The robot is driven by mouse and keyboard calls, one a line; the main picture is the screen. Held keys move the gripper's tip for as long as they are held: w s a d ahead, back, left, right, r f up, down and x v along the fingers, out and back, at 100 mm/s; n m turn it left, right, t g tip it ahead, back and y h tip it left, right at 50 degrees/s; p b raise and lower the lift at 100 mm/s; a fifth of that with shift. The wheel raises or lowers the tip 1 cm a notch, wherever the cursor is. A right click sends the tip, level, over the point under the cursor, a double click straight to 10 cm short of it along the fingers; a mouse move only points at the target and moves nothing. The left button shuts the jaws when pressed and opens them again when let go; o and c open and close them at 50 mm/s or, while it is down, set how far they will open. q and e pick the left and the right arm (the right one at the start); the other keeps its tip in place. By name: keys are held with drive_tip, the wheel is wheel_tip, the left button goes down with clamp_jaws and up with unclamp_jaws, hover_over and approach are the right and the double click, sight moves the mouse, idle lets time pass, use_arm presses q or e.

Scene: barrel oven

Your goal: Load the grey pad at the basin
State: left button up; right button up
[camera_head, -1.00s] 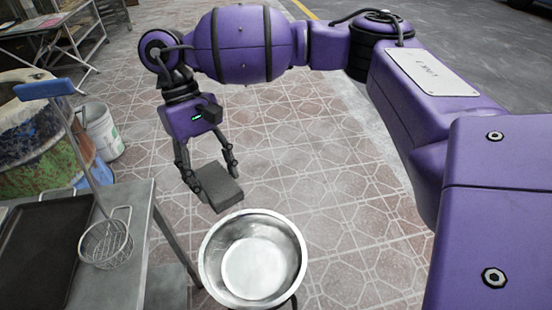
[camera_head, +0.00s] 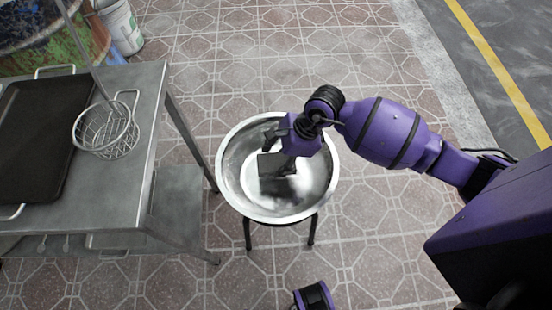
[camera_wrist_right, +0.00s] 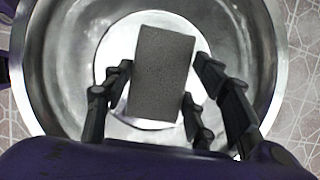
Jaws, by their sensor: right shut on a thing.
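The metal basin (camera_head: 232,190) stands on a dark-legged stand on the tiled floor, in the middle of the head view. My right gripper (camera_head: 277,152) is over the basin and shut on the grey pad (camera_head: 271,164), which is at or inside the bowl. In the right wrist view the pad (camera_wrist_right: 160,75) sits between the fingers of my gripper (camera_wrist_right: 160,100), with the basin (camera_wrist_right: 62,62) around and below it. I cannot tell whether the pad touches the basin's bottom. My left gripper does not show; a small purple part of mine is at the bottom edge.
A steel table (camera_head: 145,105) stands left of the basin, with a dark tray (camera_head: 35,140) and a wire basket (camera_head: 105,130) on it. A white bucket (camera_head: 120,25) and a rusty barrel (camera_head: 45,45) are behind it. The floor right of the basin is clear.

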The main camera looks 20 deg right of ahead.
drive_tip(key=shift+d+f, duration=0.1)
drive_tip(key=shift+f, duration=0.3)
wheel_tip(320, 180, down, 5)
drive_tip(key=b, duration=0.4)
drive_tip(key=shift+f, duration=0.15)
use_arm(q)
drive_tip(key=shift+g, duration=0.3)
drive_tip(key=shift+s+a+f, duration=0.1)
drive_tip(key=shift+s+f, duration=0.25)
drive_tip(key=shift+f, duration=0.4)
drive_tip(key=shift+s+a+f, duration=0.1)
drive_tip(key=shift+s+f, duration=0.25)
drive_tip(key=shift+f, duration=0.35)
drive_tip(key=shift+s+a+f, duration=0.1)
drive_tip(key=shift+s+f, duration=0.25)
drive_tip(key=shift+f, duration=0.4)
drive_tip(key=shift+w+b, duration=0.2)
drive_tip(key=shift+b, duration=0.1)
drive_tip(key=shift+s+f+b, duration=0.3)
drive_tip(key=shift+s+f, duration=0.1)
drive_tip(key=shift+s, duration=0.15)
use_arm(e)
drive_tip(key=shift+f, duration=0.5)
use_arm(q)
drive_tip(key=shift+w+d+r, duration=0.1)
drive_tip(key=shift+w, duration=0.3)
